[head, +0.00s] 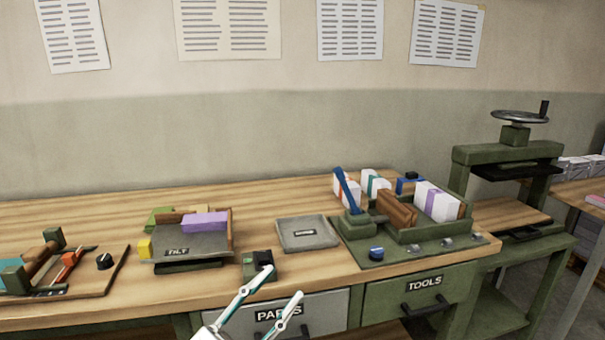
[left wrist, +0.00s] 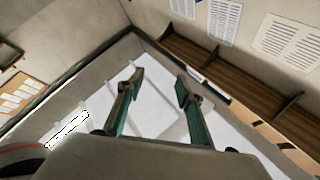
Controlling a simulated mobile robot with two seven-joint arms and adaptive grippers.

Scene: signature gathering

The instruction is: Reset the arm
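My left gripper (head: 279,299) shows at the bottom of the head view, in front of the bench edge near the drawer labelled PARTS. Its two fingers are spread apart with nothing between them. The left wrist view also shows the left gripper (left wrist: 160,85) with its fingers apart and empty, with walls, a window-like bright area and shelves behind them. My right gripper is in neither view.
The wooden bench (head: 120,215) holds a TILT tray (head: 190,243) with a purple block (head: 205,221), a grey plate (head: 308,234), and a green fixture (head: 375,253) with several signatures. A green press (head: 512,155) stands at right. Drawers (head: 420,290) front the bench.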

